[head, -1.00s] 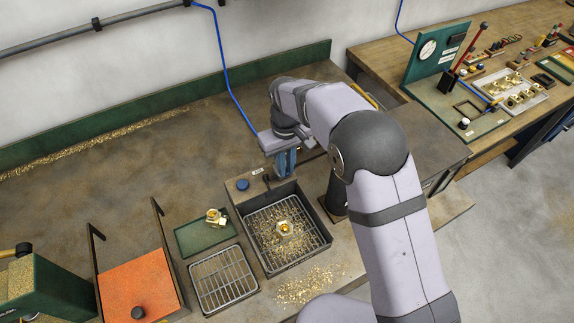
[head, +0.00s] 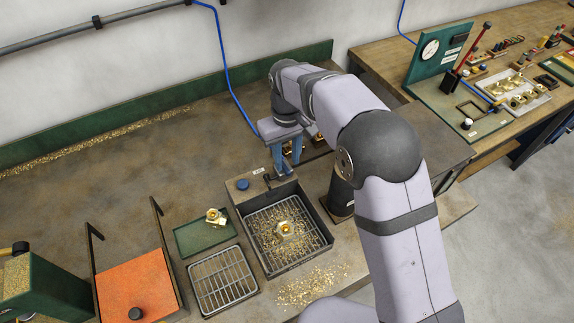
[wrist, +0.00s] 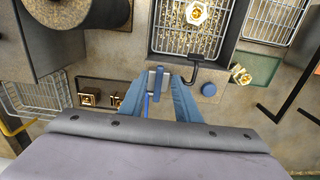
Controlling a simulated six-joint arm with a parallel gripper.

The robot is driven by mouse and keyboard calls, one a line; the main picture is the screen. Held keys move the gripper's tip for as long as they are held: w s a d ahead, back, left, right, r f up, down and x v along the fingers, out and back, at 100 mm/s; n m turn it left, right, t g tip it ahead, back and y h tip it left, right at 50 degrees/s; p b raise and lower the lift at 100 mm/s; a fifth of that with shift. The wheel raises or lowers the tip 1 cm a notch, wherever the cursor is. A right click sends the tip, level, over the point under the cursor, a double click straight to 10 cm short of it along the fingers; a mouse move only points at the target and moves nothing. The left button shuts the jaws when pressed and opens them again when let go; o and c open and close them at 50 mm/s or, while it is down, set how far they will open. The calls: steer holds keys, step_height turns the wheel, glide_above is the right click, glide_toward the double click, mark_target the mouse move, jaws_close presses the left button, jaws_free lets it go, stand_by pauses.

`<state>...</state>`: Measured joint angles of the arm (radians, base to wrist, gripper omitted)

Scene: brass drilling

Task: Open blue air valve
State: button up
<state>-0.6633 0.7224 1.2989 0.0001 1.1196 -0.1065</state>
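A blue round knob (head: 243,185) sits on the back ledge of the chip tray, left of a black bent lever (head: 267,178). In the wrist view the blue knob (wrist: 209,89) is right of the fingers, and the lever (wrist: 196,72) lies just beyond the right finger. My gripper (head: 287,168) points down behind the tray, its blue fingers apart. In the wrist view a small grey block with a blue part (wrist: 155,79) shows between the fingertips of my gripper (wrist: 157,88). I cannot tell whether the fingers touch it. Which part is the air valve is not certain.
The tray (head: 323,222) holds a wire grid, brass chips and a brass fitting (head: 285,229). Left of it are a green tray (head: 190,240) and an empty wire basket (head: 222,281). A dark post (head: 341,190) stands close right. A blue hose (head: 226,75) hangs behind.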

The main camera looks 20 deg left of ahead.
mark_target(287, 170)
steer(key=shift+r+b, duration=0.5)
steer(key=shift+r, duration=1.55)
steer(key=s+d+f, duration=0.2)
steer(key=d, duration=0.2)
steer(key=s+d+f+g+h+b, duration=0.1)
steer(key=s+d+f, duration=0.1)
steer(key=d+f, duration=0.1)
steer(key=s+d+f+g+h+b, duration=0.1)
steer(key=s+d+f, duration=0.1)
steer(key=s+d, duration=0.1)
steer(key=shift+s+d+f+m, duration=0.1)
steer(key=shift+d+f+m, duration=0.3)
steer(key=shift+d, duration=0.4)
steer(key=s+d+r+m+t+y+p, duration=0.1)
steer(key=s+d+m, duration=0.3)
steer(key=d, duration=0.6)
steer(key=s+d+m+t+y+p, duration=0.1)
steer(key=s+d+m, duration=0.3)
steer(key=s+d, duration=0.3)
steer(key=d, duration=0.3)
steer(key=shift+r, duration=0.4)
